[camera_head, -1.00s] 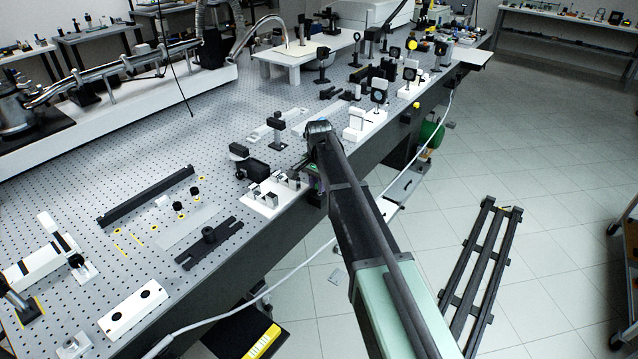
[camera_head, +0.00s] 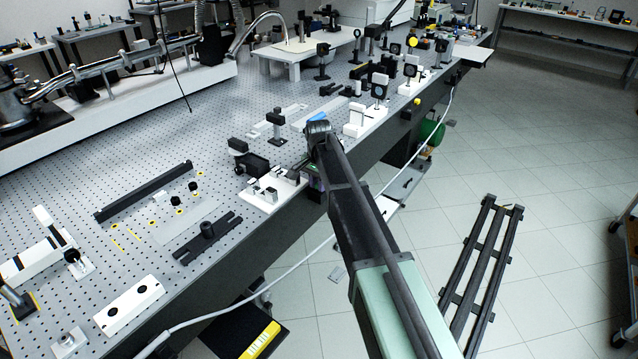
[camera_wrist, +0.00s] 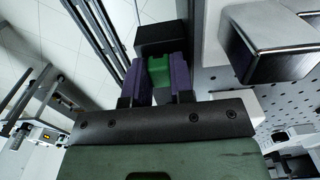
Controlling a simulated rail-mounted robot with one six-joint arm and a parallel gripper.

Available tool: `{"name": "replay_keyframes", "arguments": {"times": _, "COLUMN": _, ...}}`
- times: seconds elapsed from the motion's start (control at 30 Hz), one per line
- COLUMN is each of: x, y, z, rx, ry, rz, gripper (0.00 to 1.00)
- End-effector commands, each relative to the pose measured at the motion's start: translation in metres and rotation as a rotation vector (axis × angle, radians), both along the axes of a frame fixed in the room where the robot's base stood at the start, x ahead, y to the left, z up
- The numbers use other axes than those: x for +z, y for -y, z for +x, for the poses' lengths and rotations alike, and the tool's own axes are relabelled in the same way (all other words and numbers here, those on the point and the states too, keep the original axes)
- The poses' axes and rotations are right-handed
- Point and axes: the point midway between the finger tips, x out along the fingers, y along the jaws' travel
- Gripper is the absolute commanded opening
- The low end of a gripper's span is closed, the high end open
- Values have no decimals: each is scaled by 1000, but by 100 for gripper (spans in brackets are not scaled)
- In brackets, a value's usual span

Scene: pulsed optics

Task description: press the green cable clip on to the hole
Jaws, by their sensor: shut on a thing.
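The green cable clip (camera_wrist: 158,70) sits between the two purple fingers of my gripper (camera_wrist: 159,80) in the wrist view. The fingers are shut on it from both sides. A dark block (camera_wrist: 155,38) lies just beyond the clip; I cannot tell if they touch. In the head view my gripper (camera_head: 314,169) is at the table's front edge, right of a white plate with metal mounts, and mostly hidden by my arm. I cannot make out the hole in either view.
The white plate (camera_head: 262,206) with small mounts is close to my gripper. In the wrist view a silver-faced dark block (camera_wrist: 270,45) stands to the right, above the perforated table (camera_wrist: 225,78). Open floor (camera_head: 560,190) lies right of the table.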

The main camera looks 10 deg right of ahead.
Motion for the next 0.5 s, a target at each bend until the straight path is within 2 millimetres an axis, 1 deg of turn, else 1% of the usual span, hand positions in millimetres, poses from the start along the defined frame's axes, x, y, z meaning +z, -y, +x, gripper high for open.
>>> {"name": "replay_keyframes", "arguments": {"times": 0.17, "x": -3, "y": 0, "z": 0, "rx": 0, "ry": 0, "rz": 0, "gripper": 0}}
{"name": "replay_keyframes", "arguments": {"times": 0.2, "x": -2, "y": 0, "z": 0, "rx": 0, "ry": 0, "rz": 0, "gripper": 27}}
{"name": "replay_keyframes", "arguments": {"times": 0.37, "x": -2, "y": 0, "z": 0, "rx": 0, "ry": 0, "rz": 0, "gripper": 51}}
{"name": "replay_keyframes", "arguments": {"times": 0.5, "x": -2, "y": 0, "z": 1, "rx": 0, "ry": 1, "rz": 1, "gripper": 52}}
